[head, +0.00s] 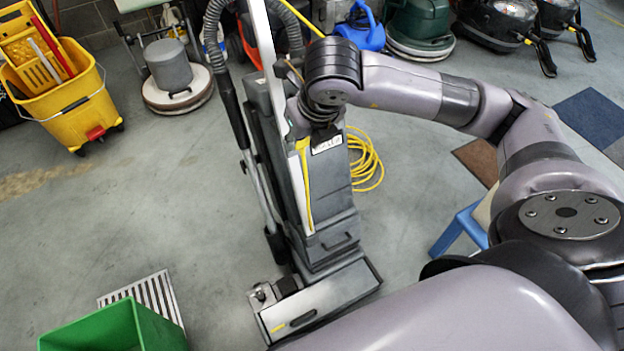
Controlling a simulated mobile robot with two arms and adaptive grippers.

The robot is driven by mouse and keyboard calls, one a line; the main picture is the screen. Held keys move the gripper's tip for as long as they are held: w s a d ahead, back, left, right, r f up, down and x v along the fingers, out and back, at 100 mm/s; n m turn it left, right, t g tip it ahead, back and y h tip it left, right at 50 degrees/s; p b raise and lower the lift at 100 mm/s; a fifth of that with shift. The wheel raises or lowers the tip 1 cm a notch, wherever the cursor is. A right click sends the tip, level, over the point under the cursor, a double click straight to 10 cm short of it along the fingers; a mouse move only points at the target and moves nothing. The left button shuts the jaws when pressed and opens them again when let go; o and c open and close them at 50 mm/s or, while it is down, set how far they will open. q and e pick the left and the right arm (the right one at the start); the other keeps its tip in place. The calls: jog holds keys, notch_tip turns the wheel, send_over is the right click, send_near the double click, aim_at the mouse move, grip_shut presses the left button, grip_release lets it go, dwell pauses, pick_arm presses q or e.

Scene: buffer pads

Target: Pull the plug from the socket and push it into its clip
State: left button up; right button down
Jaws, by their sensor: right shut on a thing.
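An upright floor machine (325,205) with a grey and black body stands in the middle of the head view. My right gripper (318,128) points down at the upper part of its body. It is shut on the plug, which the fingers and wrist hide almost wholly. A yellow cord (307,190) starts at a yellow piece just below the fingers and runs down the machine's front. I cannot make out the socket or the clip, nor whether the plug sits in either. My left gripper is not in view.
A yellow cable coil (366,165) lies on the floor behind the machine. A yellow mop bucket (70,105) and a round floor scrubber (175,80) stand at the back left. A green bin (110,325) is at the front left. The floor left of the machine is clear.

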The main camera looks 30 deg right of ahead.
notch_tip(320, 180, down, 7)
jog(key=s+b, duration=0.2)
jog(key=b, duration=0.1)
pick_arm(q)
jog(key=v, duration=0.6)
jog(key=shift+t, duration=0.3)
pick_arm(e)
jog(key=w+d+f, duration=0.1)
jog(key=w+f, duration=0.1)
jog(key=w, duration=0.4)
jog(key=shift+w+d+f+g, duration=0.15)
jog(key=shift+f+g, duration=0.05)
jog(key=shift+g, duration=0.2)
pick_arm(q)
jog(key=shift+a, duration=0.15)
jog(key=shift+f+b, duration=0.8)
jog(key=shift+b, duration=0.25)
pick_arm(e)
jog(key=shift+w+f, duration=0.15)
jog(key=shift+w, duration=0.3)
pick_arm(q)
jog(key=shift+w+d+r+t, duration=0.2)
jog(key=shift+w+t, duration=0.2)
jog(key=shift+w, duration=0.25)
pick_arm(e)
jog(key=shift+w, duration=0.15)
jog(key=c, duration=1.1)
grip_release()
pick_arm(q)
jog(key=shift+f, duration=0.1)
